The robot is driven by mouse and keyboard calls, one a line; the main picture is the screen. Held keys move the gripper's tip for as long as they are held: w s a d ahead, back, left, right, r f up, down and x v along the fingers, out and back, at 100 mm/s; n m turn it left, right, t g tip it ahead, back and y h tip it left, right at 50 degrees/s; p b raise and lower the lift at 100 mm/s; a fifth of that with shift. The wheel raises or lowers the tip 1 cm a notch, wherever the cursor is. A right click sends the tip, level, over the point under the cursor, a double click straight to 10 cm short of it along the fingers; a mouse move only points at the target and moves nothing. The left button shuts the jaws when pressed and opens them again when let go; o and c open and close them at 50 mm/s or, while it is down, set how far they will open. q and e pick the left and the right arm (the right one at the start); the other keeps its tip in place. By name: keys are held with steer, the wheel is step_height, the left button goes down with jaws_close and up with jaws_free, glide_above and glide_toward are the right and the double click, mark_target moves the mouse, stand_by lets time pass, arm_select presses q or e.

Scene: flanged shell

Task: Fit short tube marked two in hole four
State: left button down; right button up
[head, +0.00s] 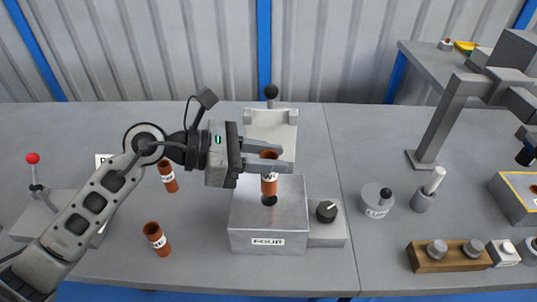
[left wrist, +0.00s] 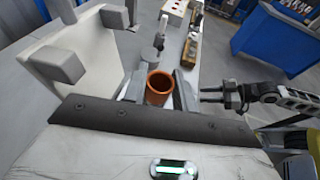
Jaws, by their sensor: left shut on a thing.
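My left gripper (head: 268,160) is shut on a short copper-brown tube (head: 269,184), held upright. Its label is partly hidden by the finger but seems to read TWO. The tube's open top shows between the fingers in the left wrist view (left wrist: 159,86). A grey metal block (head: 245,220) marked FOUR stands below. Its dark hole (head: 269,201) is right under the tube's lower end; I cannot tell whether the end has entered it. My right gripper (left wrist: 218,97) shows small in the left wrist view, its fingers apart and empty.
A grey lidded pot (head: 377,201) and a wooden rack (head: 445,260) stand farther right.

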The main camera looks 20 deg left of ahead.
mark_target(269, 176)
arm_select(q)
steer(key=shift+b, duration=0.4)
arm_select(e)
steer(key=shift+w+d+f, duration=0.1)
steer(key=shift+f, duration=0.4)
stand_by(0.6)
steer(key=shift+r, duration=0.1)
stand_by(0.3)
arm_select(q)
steer(key=shift+f+b, duration=0.35)
arm_select(e)
steer(key=shift+w+a+r, duration=0.1)
steer(key=shift+w+a, duration=0.05)
steer(key=shift+a, duration=0.05)
arm_select(q)
steer(key=shift+f, duration=0.2)
steer(key=shift+f+b, duration=0.4)
steer(key=shift+b, duration=0.2)
arm_select(e)
steer(key=shift+f, duration=0.3)
arm_select(q)
steer(key=shift+f+b, duration=0.35)
steer(key=shift+f, duration=0.05)
arm_select(e)
steer(key=shift+a, duration=0.1)
